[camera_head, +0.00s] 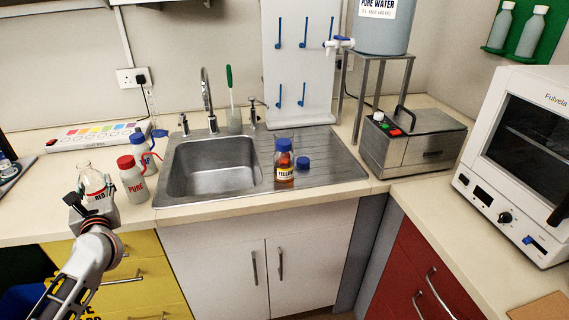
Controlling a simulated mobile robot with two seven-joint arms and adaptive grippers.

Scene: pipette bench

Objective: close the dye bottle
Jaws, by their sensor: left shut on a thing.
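A clear bottle labelled YELLOW (285,173) with orange-brown contents stands upright on the steel draining board, right of the sink bowl. Whether the bottle touches the counter is unclear. My right gripper is not in view.
A red-capped PURE wash bottle (132,182) and a blue-topped wash bottle (143,152) stand close right of my left gripper. The sink (213,172) has a tall tap (208,100). A steel bath (414,140) and white oven (515,160) occupy the right counter.

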